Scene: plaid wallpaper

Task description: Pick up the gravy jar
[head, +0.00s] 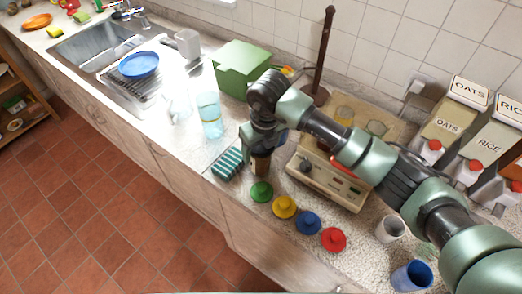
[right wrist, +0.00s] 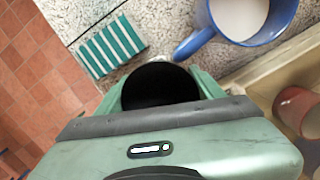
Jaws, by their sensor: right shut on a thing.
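A brown jar (head: 261,166), likely the gravy jar, is upright under my right gripper (head: 257,148) near the counter's front edge. In the right wrist view its round black top (right wrist: 160,86) sits between the green fingers. My right gripper is shut on this jar. The arm hides its upper part in the head view. I cannot tell whether its base touches the counter. My left gripper is in neither view.
A green striped block (head: 228,164) lies left of the jar. Coloured lids, from green (head: 261,191) to red (head: 333,239), line the front edge. A beige scale-like appliance (head: 325,182) stands right. A blue mug (right wrist: 205,38) is close behind. A clear bluish glass (head: 211,115) stands left.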

